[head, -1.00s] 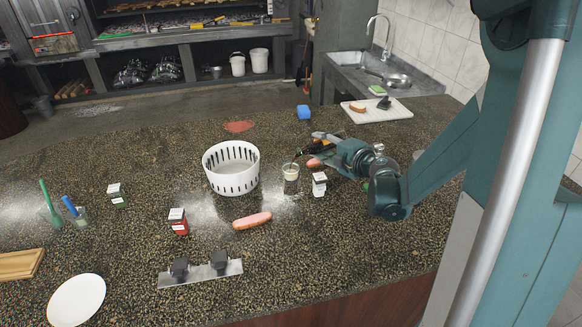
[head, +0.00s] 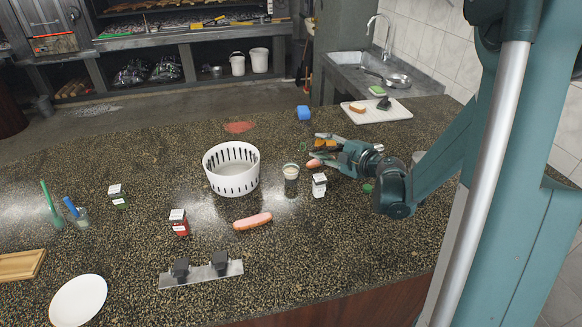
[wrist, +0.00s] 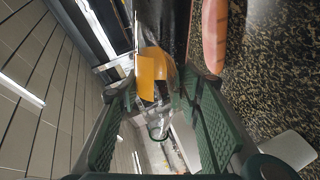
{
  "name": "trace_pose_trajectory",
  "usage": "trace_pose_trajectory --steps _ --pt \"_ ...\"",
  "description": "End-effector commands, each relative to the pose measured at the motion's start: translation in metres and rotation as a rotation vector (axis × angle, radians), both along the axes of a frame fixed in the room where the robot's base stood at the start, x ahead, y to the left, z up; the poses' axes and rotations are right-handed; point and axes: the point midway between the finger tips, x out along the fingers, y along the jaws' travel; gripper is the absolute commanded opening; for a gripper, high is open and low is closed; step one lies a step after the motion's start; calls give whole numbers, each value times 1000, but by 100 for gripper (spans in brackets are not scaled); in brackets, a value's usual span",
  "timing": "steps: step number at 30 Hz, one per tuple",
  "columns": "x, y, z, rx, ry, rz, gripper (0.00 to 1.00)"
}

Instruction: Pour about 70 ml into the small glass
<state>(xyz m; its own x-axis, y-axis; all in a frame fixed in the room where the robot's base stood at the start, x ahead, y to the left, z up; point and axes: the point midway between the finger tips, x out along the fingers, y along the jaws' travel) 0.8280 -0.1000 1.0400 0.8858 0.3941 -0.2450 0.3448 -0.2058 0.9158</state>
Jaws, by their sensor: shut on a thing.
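The small glass (head: 291,171) stands on the speckled counter, right of the white slotted basket, with pale content in it. My gripper (head: 325,151) is just right of and behind the glass, above the counter. It is shut on a clear vessel with orange-amber content (head: 323,144). In the wrist view the clear vessel (wrist: 158,120) lies between both fingers, with the amber content (wrist: 153,72) at its far part. The vessel's outline and exact tilt are hard to make out in the head view. The small glass cannot be made out in the wrist view.
A white shaker box (head: 319,184) stands close in front of the gripper. The slotted basket (head: 232,171) is left of the glass; another sausage (head: 252,221) lies in front.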

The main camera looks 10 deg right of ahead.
Motion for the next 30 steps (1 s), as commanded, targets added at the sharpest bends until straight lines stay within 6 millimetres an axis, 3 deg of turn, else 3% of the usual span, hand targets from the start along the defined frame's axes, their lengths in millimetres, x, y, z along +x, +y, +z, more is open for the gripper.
trace_pose_trajectory --steps 30 --pt "-1 3 0 67 23 1 18"
